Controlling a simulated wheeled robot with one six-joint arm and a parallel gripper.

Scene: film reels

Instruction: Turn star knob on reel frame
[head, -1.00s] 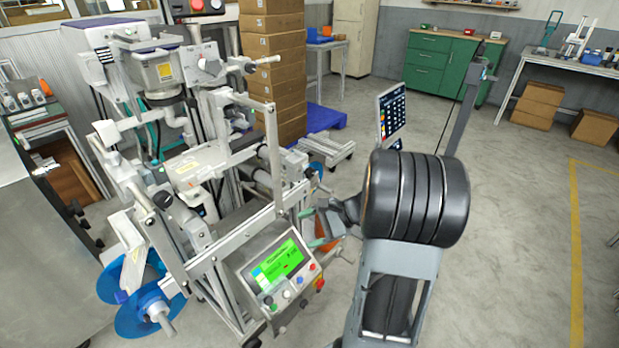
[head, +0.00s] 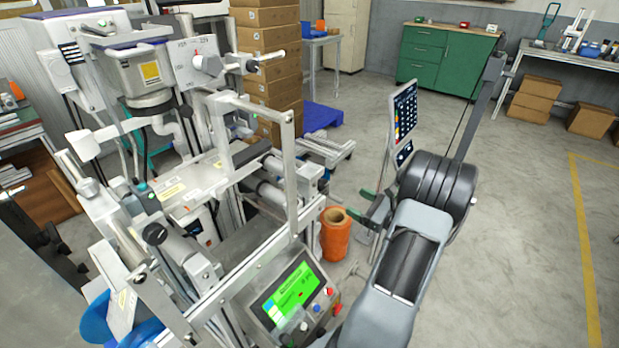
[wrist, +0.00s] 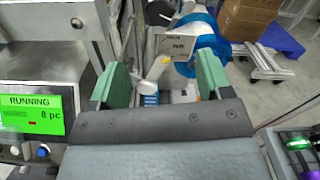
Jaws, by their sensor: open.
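The reel frame is part of a grey-white machine (head: 215,170) filling the left of the head view. A dark round knob (head: 154,233) sits on its front rail; I cannot tell whether it is the star knob. In the wrist view a blue reel (wrist: 208,42) stands beside a white labelled bracket (wrist: 174,44) and a pale shaft (wrist: 156,70), ahead between the fingers. No star shape is clear there. My gripper (head: 364,206) is right of the machine, its green fingers apart. In the wrist view my gripper (wrist: 161,80) is open, with nothing held between the fingers.
A green display (wrist: 31,114) reads RUNNING at the left of the wrist view; the machine's screen (head: 290,290) also shows in the head view. An orange spool (head: 336,240) stands near my gripper. Floor to the right is clear.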

